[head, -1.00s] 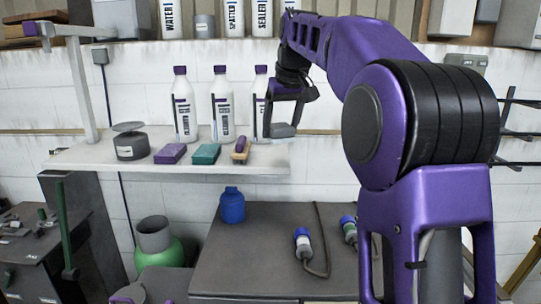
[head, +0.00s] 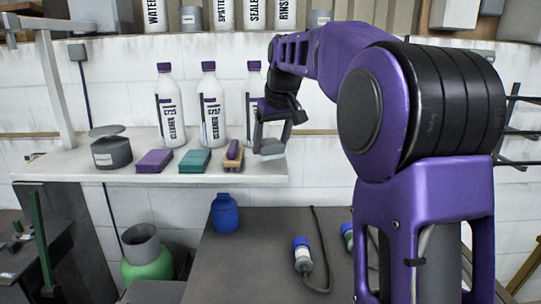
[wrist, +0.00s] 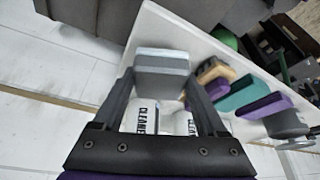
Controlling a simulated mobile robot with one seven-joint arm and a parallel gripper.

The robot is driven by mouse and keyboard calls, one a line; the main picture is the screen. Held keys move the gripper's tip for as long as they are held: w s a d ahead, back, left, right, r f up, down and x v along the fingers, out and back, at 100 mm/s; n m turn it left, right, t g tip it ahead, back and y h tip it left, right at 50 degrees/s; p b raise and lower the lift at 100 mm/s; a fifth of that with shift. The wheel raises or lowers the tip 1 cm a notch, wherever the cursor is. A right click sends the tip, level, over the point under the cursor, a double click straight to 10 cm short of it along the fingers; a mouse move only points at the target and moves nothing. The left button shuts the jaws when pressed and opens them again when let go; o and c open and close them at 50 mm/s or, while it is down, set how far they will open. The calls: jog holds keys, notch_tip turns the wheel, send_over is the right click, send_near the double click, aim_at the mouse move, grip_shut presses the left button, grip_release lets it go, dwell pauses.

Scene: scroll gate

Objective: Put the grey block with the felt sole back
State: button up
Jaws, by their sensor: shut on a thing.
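The grey block (head: 270,149) is held between the fingers of my gripper (head: 272,133) at the right end of the white shelf (head: 110,172). The block (wrist: 162,58) also shows in the wrist view, across the fingertips, with a paler band along one side. The gripper (wrist: 160,80) is shut on it. The block is just right of a wooden brush with a purple top (head: 233,154), with a small gap between them. I cannot tell whether the block's underside touches the shelf.
Left along the shelf are a teal block (head: 195,160), a purple block (head: 154,161) and a round grey tin (head: 111,150). White bottles (head: 211,110) stand close behind. Below is a dark bench (head: 250,260) with a blue jar (head: 225,212).

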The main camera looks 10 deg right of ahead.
aim_at(271, 155)
jog(key=shift+f, duration=1.55)
jog(key=shift+f, duration=0.2)
jog(key=o, duration=1.1)
jog(key=shift+r, duration=0.1)
jog(key=shift+r, duration=0.2)
jog(key=v, duration=1.1)
jog(key=shift+s+d+r, duration=0.1)
jog(key=shift+r, duration=0.3)
